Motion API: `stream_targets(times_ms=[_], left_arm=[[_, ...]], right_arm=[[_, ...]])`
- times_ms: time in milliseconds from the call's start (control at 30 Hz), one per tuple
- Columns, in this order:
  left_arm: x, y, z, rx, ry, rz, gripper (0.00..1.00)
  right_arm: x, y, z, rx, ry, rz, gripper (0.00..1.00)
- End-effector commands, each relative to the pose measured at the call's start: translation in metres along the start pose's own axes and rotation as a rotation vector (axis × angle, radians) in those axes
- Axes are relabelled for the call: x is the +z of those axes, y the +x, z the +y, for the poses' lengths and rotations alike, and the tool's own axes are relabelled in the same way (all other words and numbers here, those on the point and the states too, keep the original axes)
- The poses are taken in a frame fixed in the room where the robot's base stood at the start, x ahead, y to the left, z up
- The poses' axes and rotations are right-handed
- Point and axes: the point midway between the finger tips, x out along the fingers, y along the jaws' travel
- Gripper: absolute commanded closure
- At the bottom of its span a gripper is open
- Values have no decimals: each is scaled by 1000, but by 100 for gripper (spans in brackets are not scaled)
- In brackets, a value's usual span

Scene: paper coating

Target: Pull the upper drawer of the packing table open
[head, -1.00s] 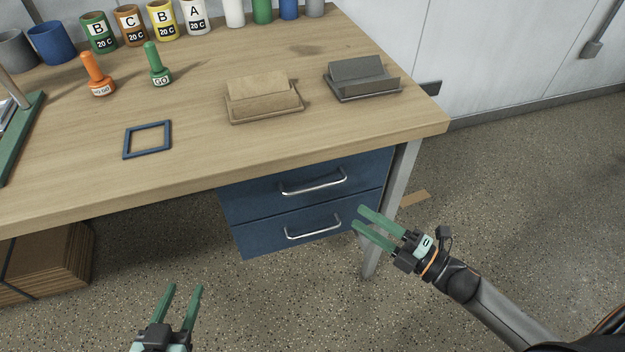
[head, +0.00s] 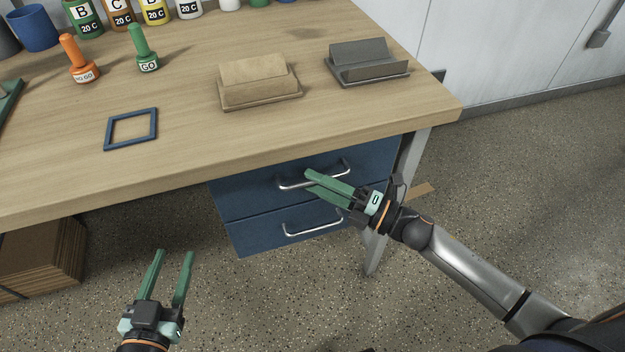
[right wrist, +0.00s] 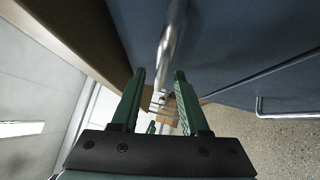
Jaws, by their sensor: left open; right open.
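The packing table (head: 60,180) has two blue drawers under its top. The upper drawer (head: 245,188) looks shut, flush with the lower drawer (head: 255,232), and has a silver bar handle (head: 335,170). My right gripper (head: 308,178) is open at the upper handle, its fingers hiding part of it. In the right wrist view the upper handle (right wrist: 172,40) runs ahead of and between the open fingers (right wrist: 158,75); whether they touch it I cannot tell. The lower drawer's handle (right wrist: 262,105) shows at the right there. My left gripper (head: 172,255) is open and empty, low in front of the table.
On the tabletop are a blue frame (head: 131,128), a tan holder (head: 260,98), a grey holder (head: 368,72), orange and green stamps (head: 146,62) and several cans. A table leg (head: 400,190) stands right of the drawers. Cardboard (head: 40,260) is stacked below left. Floor before the drawers is clear.

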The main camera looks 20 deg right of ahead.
Motion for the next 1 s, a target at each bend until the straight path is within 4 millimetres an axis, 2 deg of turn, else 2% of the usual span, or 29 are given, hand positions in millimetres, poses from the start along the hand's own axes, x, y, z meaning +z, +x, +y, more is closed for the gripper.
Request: stream_targets(times_ms=[167,467,833,1000], left_arm=[[-3,0,0,-1,3,13,50],[-6,0,-1,-2,4,20,50],[-6,0,-1,-1,5,20,50],[-6,0,-1,-1,5,19,50]], right_arm=[[0,12,0,1,0,0,55],[0,13,0,0,0,0,56],[0,13,0,0,0,0,98],[0,13,0,0,0,0,100]])
